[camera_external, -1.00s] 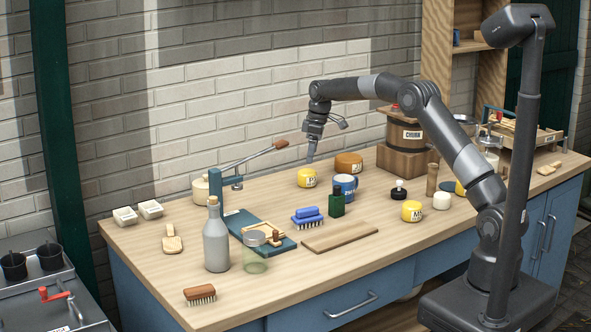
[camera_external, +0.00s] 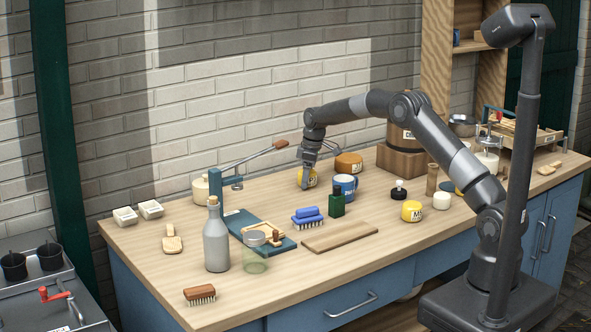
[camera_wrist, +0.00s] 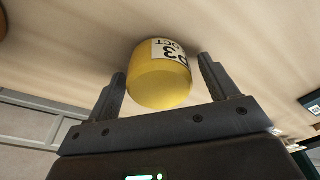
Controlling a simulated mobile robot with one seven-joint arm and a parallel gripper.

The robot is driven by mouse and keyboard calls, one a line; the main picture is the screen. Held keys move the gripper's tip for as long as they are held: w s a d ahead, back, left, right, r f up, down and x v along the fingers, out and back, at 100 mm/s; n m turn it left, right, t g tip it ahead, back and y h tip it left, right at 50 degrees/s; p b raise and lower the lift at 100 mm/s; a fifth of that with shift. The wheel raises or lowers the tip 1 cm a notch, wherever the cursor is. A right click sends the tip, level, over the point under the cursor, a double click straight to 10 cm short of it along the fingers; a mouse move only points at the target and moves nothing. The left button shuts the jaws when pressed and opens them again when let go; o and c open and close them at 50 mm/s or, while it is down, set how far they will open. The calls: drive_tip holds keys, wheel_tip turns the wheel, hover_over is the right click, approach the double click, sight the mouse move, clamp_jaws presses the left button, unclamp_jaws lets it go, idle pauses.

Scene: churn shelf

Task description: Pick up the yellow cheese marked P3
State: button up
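The yellow cheese marked P3 (camera_external: 307,178) stands on the wooden worktop towards the back, left of the blue mug. In the wrist view the yellow cheese (camera_wrist: 160,76) sits between the fingertips, its white label reading P3 and OCT. My gripper (camera_external: 306,182) is lowered at the cheese in the external view and covers part of it. In the wrist view my gripper (camera_wrist: 163,75) is open, with one finger on each side of the cheese. A gap shows beside the fingers, so it does not look gripped.
A blue mug (camera_external: 345,187) stands close to the right of the cheese, with an orange round cheese (camera_external: 348,163) behind it. A lever arm with a wooden handle (camera_external: 280,144) reaches in from the left.

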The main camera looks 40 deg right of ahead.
drive_tip(key=c, duration=1)
drive_tip(key=shift+r, duration=0.1)
drive_tip(key=shift+c, duration=0.2)
